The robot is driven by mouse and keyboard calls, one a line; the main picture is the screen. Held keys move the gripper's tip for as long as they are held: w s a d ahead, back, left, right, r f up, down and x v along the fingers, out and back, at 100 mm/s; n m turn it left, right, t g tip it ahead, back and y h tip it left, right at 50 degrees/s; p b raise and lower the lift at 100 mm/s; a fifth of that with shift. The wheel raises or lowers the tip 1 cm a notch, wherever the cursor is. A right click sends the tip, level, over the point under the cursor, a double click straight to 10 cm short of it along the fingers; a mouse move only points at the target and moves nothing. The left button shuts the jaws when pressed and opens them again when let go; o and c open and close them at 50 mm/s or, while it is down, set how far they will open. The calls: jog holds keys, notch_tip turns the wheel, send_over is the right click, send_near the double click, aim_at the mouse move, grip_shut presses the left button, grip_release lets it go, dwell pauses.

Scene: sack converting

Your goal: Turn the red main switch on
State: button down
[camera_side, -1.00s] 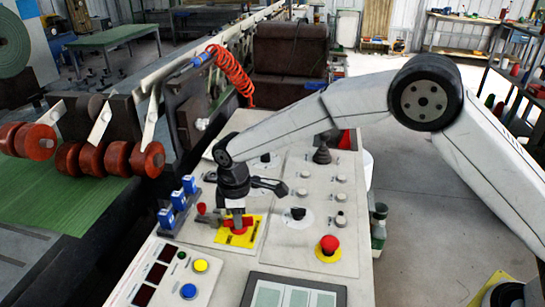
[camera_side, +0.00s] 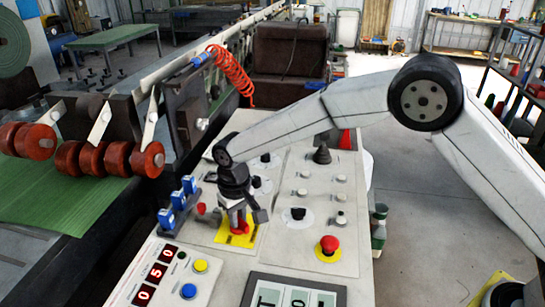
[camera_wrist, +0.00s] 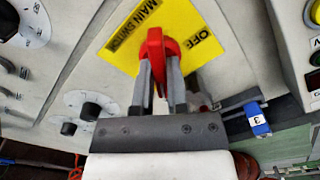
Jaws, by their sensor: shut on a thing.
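The red main switch (camera_side: 241,228) sits on a yellow plate (camera_side: 224,236) on the sloped control panel. In the wrist view its red handle (camera_wrist: 156,52) stands between my two grey fingers, over the yellow plate (camera_wrist: 125,50) marked MAIN SWITCH and OFF. My gripper (camera_wrist: 159,88) is shut on the handle from both sides. In the side view my gripper (camera_side: 238,215) points down onto the switch and partly covers it. Part of the plate is hidden behind the fingers and handle, and I see no ON mark.
A red mushroom button (camera_side: 329,244) stands to the right on the panel. Blue padlock-like pieces (camera_side: 178,200) stand close to the left. Red number displays (camera_side: 157,271) are lit at front left, beside a lit screen (camera_side: 293,295). Black knobs (camera_side: 298,213) lie nearby.

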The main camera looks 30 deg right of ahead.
jog(key=shift+r+m, duration=0.1)
jog(key=shift+m, duration=0.8)
jog(key=c, duration=0.6)
grip_release()
jog(key=shift+c, duration=0.2)
jog(key=shift+r, duration=3.9)
